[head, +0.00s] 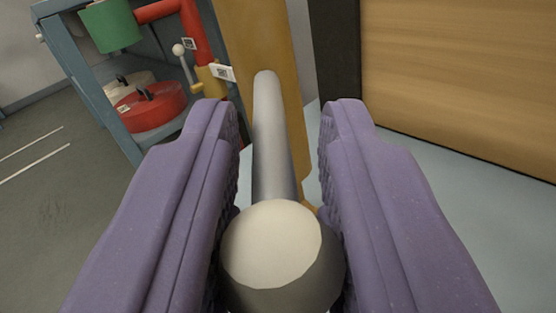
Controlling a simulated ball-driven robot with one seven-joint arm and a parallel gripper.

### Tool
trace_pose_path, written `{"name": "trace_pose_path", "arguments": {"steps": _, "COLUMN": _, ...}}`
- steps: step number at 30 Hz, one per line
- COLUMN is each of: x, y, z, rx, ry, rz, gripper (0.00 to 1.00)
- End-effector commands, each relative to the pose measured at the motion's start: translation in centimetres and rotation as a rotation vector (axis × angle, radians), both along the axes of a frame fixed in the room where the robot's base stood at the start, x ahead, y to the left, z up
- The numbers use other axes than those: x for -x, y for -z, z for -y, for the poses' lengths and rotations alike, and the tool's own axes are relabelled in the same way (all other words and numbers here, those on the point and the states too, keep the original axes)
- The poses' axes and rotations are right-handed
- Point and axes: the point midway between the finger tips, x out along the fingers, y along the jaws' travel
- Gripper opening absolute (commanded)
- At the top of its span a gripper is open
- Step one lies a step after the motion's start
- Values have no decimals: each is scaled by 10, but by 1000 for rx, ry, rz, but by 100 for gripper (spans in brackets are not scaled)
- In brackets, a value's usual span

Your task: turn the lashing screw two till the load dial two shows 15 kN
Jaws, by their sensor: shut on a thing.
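A grey bar (272,140) with a cream ball knob (272,245) runs between the purple fingers of my gripper (280,112). It looks like the handle of a lashing screw, but I see no number on it. My gripper is shut on the knob, which sits low between the fingers, towards the camera. The bar's far end meets an ochre post (250,35). The screw's body is not clearly visible. No load dial shows in this view.
At upper left stands a blue-grey frame (85,88) with a green cylinder (110,25), a red pipe (194,35), a red disc (155,105) and a small ball-ended lever (184,65). A large wooden panel (460,80) with a dark edge stands at right. Grey floor (50,220) is open at left.

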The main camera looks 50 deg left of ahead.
Motion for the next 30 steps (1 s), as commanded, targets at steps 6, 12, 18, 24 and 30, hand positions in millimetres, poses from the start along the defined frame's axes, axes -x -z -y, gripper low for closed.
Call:
{"name": "trace_pose_path", "arguments": {"steps": 6, "x": 0, "y": -1, "z": -1, "rx": -2, "ry": -3, "rz": 4, "gripper": 0}}
{"name": "trace_pose_path", "arguments": {"steps": 12, "x": 0, "y": -1, "z": -1, "rx": 0, "ry": -3, "rz": 3, "gripper": 52}}
{"name": "trace_pose_path", "arguments": {"steps": 18, "x": 0, "y": 0, "z": -1, "rx": 0, "ry": -2, "rz": 2, "gripper": 52}}
{"name": "trace_pose_path", "arguments": {"steps": 24, "x": 12, "y": -2, "z": 11, "rx": 2, "ry": 1, "rz": 0, "gripper": 52}}
{"name": "trace_pose_path", "arguments": {"steps": 30, "x": 42, "y": -3, "z": 35, "rx": 1, "ry": 2, "rz": 0, "gripper": 52}}
